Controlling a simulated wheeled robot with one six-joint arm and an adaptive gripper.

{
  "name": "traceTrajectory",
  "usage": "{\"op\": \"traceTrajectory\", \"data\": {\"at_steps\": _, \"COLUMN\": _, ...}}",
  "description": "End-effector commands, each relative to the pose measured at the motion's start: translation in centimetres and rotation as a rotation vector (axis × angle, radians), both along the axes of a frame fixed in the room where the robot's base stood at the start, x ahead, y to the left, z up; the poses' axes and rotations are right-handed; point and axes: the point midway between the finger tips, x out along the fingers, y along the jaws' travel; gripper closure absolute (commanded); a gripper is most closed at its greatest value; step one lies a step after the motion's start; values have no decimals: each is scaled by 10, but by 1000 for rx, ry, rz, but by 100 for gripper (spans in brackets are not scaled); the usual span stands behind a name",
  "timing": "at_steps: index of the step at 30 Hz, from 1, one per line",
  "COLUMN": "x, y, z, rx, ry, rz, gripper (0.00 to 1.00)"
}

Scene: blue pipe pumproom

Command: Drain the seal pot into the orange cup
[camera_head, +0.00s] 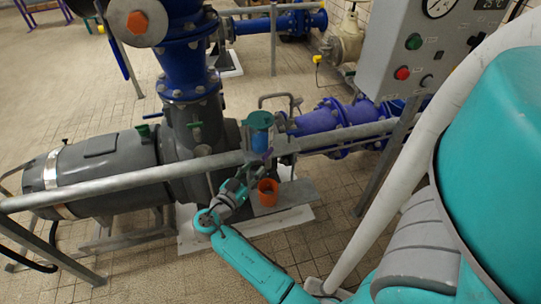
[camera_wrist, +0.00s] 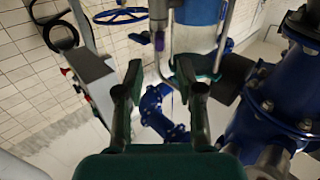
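The orange cup (camera_head: 268,192) stands upright on a grey plate by the pump, below the seal pot. The seal pot (camera_head: 260,123) has a teal top and a blue body; its lower part also shows in the wrist view (camera_wrist: 196,38). A small purple handle (camera_head: 267,156) sits on the pipework under the pot; it also shows in the wrist view (camera_wrist: 159,41), between and beyond my fingertips. My gripper (camera_wrist: 160,72) is open with nothing between its fingers. In the head view my gripper (camera_head: 240,187) is just left of the cup. The cup's contents cannot be made out.
A grey handrail (camera_head: 130,180) crosses in front of the pump. The dark grey pump (camera_head: 100,165) and blue pipes (camera_head: 335,122) lie behind it. A control box (camera_head: 420,50) stands at upper right.

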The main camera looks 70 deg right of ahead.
Motion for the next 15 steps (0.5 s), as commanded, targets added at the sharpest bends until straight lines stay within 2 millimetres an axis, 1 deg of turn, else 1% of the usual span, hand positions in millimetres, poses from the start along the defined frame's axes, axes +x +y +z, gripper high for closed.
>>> {"op": "traceTrajectory", "data": {"at_steps": 1, "x": -2, "y": -8, "z": 0, "rx": 0, "ry": 0, "rz": -4, "gripper": 62}}
{"op": "traceTrajectory", "data": {"at_steps": 9, "x": -8, "y": -56, "z": 0, "rx": 0, "ry": -1, "rz": -4, "gripper": 62}}
{"op": "traceTrajectory", "data": {"at_steps": 15, "x": -11, "y": -82, "z": 0, "rx": 0, "ry": 0, "rz": -2, "gripper": 62}}
